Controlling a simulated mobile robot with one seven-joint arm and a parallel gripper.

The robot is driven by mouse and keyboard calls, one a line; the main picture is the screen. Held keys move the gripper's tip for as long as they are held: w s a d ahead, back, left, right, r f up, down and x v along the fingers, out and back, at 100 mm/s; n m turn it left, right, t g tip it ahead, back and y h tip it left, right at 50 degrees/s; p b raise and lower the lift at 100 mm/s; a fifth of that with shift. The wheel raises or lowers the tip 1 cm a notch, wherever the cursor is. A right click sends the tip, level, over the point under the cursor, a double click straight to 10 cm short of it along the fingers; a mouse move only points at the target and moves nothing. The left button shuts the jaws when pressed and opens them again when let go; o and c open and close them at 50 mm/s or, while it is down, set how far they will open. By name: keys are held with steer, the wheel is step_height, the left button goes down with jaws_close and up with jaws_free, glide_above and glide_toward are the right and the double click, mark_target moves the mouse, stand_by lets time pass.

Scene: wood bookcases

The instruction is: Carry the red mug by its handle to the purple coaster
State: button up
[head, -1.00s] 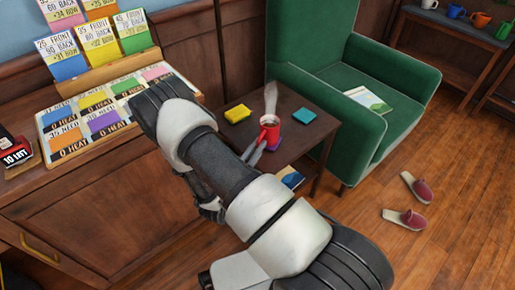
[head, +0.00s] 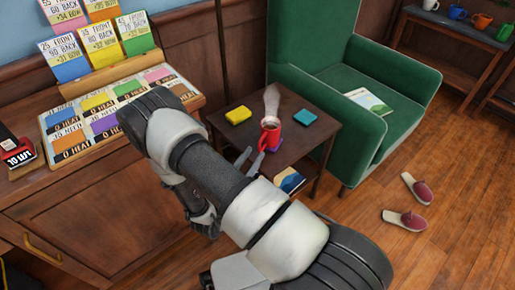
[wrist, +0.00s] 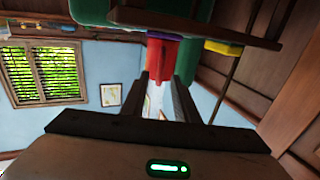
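The red mug (head: 269,136) stands upright on the small dark side table, with pale steam above it. The purple coaster (head: 277,147) shows at its base, mostly hidden by the mug. In the wrist view, which is upside down, the mug (wrist: 162,58) appears to rest on the purple coaster (wrist: 167,36). My gripper (head: 250,160) is open and empty. Its fingers are short of the mug, at the near left side in the head view. In the wrist view the mug shows beyond the gap between the fingers (wrist: 161,92).
A green armchair (head: 362,125) stands behind right. A wooden cabinet (head: 100,215) is at left. Slippers (head: 405,219) lie on the floor.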

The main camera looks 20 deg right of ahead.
steer(key=p+v, duration=0.1)
steer(key=v, duration=0.6)
steer(key=shift+s+a, duration=0.25)
